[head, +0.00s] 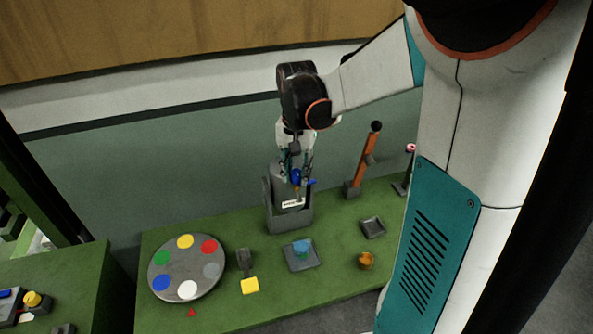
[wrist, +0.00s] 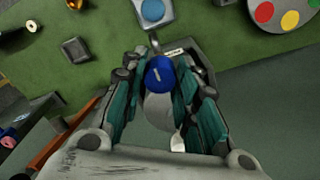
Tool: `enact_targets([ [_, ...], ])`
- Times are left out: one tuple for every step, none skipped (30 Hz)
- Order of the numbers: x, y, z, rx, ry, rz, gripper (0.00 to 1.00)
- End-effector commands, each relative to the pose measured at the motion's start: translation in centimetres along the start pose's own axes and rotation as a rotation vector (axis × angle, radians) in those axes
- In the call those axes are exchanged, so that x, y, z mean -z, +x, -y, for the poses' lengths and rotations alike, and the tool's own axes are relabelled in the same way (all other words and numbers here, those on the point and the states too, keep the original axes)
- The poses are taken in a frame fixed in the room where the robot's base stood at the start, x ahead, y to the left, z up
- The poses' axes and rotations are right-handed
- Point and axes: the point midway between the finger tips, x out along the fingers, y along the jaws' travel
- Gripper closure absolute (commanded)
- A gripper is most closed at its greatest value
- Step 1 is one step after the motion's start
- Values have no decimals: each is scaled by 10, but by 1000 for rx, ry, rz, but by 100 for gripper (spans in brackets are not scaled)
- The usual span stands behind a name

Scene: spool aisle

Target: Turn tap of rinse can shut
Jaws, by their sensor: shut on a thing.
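The rinse can (head: 287,215) is a grey box-like container with a white label, standing at the back middle of the green table. Its tap shows as a round blue knob (wrist: 159,73) with a short white mark, in the wrist view; in the head view the blue knob (head: 295,175) is partly hidden by the fingers. My gripper (head: 297,172) comes down from above over the can. In the wrist view its teal-sided fingers stand on either side of the knob and are shut on it. The contact points themselves are hard to see.
A round grey palette (head: 214,272) with coloured spots lies left on the green table. A yellow-ended tool (head: 249,284), a tray (head: 315,262) with a blue piece, a small dark tray (head: 373,228) and a brass piece (head: 366,261) lie in front. An orange post (head: 365,160) stands right.

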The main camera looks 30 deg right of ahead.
Motion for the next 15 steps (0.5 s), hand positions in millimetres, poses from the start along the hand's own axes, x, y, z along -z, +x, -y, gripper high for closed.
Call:
enact_targets([
  [0,0,0,0,-1,0,96],
  [0,0,0,0,-2,0,96],
  [0,0,0,0,-1,0,96],
  [0,0,0,0,-1,0,96],
  [0,0,0,0,-1,0,96],
  [0,0,0,0,-1,0,96],
  [0,0,0,0,-1,0,96],
  [0,0,0,0,-1,0,96],
  [0,0,0,0,-1,0,69],
  [0,0,0,0,-1,0,63],
  [0,0,0,0,-1,0,56],
  [0,0,0,0,0,0,50],
  [0,0,0,0,0,0,50],
  [0,0,0,0,0,0,50],
  [0,0,0,0,0,0,50],
])
